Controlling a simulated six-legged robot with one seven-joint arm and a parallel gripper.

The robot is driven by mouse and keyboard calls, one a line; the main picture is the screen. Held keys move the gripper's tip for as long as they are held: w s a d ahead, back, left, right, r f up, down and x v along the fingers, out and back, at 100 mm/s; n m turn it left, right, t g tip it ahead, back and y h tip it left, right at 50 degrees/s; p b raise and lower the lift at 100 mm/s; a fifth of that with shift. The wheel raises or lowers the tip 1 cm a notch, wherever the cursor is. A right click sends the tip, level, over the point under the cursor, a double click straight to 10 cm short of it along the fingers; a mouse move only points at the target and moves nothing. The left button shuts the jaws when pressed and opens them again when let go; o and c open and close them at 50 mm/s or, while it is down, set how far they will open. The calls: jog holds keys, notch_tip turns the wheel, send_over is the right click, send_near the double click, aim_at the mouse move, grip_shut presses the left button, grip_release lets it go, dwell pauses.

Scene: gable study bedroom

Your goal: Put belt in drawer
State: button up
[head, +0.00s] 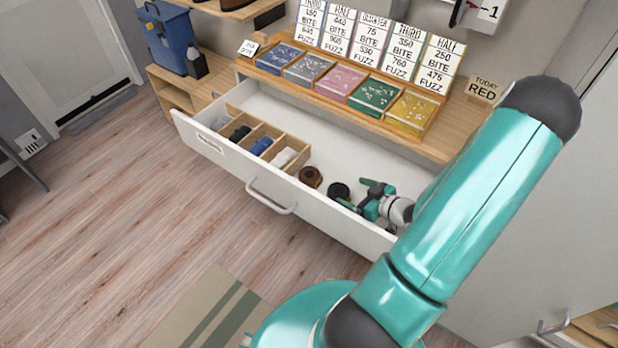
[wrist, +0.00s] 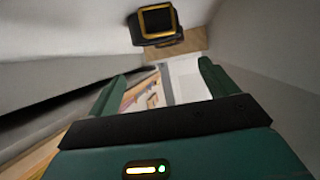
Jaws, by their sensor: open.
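The white drawer (head: 320,212) is pulled open in the head view. A dark rolled coil, which looks like a black belt (head: 339,190), lies inside its right part. A brown coil (head: 310,177) lies to its left. My gripper (head: 353,194) is low in the drawer at the right, its fingers open and pointing towards the black coil. In the wrist view my gripper (wrist: 164,72) has its fingers apart with nothing held between them. A black piece with a gold-edged square buckle (wrist: 158,22) shows beyond the fingertips; it appears to be the black coil.
A wooden divider (head: 273,133) holds black, blue and white rolled items in the drawer's left part. The desktop above carries coloured trays (head: 343,83), price cards and a sign reading "TODAY RED" (head: 484,89). The drawer walls are close around my gripper.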

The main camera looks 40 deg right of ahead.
jog(key=shift+w+d+r, duration=0.15)
jog(key=shift+w+r, duration=0.05)
jog(key=shift+w, duration=0.1)
jog(key=w+r+g+h, duration=0.1)
jog(key=w+d+r+g, duration=0.1)
jog(key=w+r+n+g+h, duration=0.1)
jog(key=w+r, duration=0.1)
jog(key=shift+d+h, duration=0.3)
jog(key=shift+d, duration=0.05)
jog(key=w+a+r+m+g+h, duration=0.1)
jog(key=w+a+r+g+h, duration=0.15)
jog(key=r, duration=0.65)
jog(key=w+a+r+m+g+h, duration=0.15)
jog(key=a+r, duration=0.25)
jog(key=r, duration=0.4)
jog(key=s+a+r+y, duration=0.1)
jog(key=s+a+r, duration=0.3)
jog(key=a, duration=0.4)
jog(key=s+a+r+y, duration=0.1)
jog(key=s+a+r, duration=0.3)
jog(key=a, duration=0.4)
jog(key=s+a+r+y, duration=0.2)
jog(key=s+a+r, duration=0.2)
jog(key=a, duration=0.4)
jog(key=shift+s+r+g, duration=0.15)
jog(key=shift+s+g, duration=0.15)
jog(key=shift+s, duration=0.25)
jog(key=shift+m, duration=0.25)
